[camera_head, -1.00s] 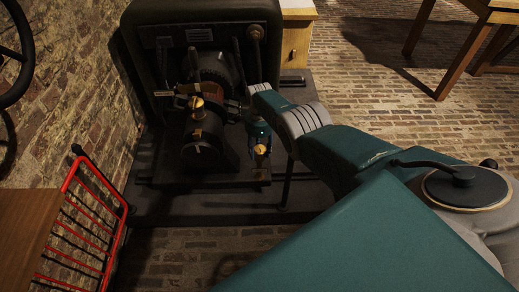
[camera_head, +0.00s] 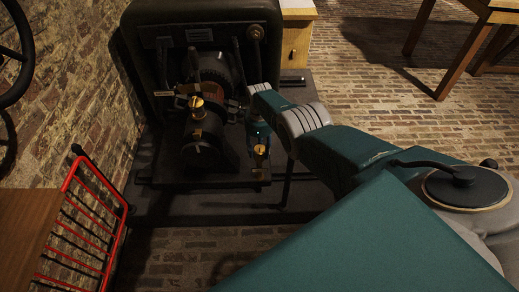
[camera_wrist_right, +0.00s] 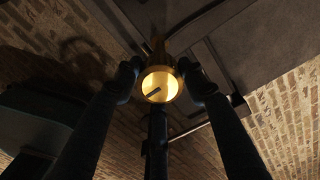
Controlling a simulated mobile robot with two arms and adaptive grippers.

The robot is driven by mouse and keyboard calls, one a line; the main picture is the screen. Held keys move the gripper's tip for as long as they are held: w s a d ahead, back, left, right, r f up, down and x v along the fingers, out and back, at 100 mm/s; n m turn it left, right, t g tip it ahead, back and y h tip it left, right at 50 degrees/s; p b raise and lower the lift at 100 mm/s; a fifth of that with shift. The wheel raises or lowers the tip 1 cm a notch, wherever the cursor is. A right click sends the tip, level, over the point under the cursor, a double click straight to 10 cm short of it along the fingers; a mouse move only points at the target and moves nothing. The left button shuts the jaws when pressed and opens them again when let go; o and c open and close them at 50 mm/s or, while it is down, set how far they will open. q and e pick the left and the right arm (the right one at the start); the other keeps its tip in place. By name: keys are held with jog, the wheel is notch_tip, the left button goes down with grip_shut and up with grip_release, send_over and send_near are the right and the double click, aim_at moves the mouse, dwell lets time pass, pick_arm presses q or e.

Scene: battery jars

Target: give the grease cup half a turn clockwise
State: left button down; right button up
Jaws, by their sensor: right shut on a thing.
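The grease cup (camera_wrist_right: 160,85) is a round brass cup with a short dark mark on its face, in the middle of the right wrist view. The two dark fingertips of my right gripper (camera_wrist_right: 162,77) press on it from either side, so the gripper is shut on it. In the head view my right arm reaches in from the lower right, and its gripper (camera_head: 259,143) is small and dark. A brass piece (camera_head: 260,150) at its end looks like the cup. My left gripper is in neither view.
The dark machine (camera_head: 205,145) carries another brass fitting (camera_head: 197,103) on top, left of my gripper. A red wire rack (camera_head: 95,215) stands at the lower left by a brick wall. A wooden table (camera_head: 470,45) is at the upper right. Brick floor between is clear.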

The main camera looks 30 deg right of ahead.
aim_at(259, 149)
jog(key=o, duration=1.2)
jog(key=shift+c, duration=0.2)
jog(key=shift+w+r, duration=0.15)
jog(key=shift+r, duration=0.55)
notch_tip(259, 149, up, 11)
jog(key=shift+f, duration=0.2)
jog(key=shift+s+f, duration=0.1)
jog(key=shift+s, duration=0.1)
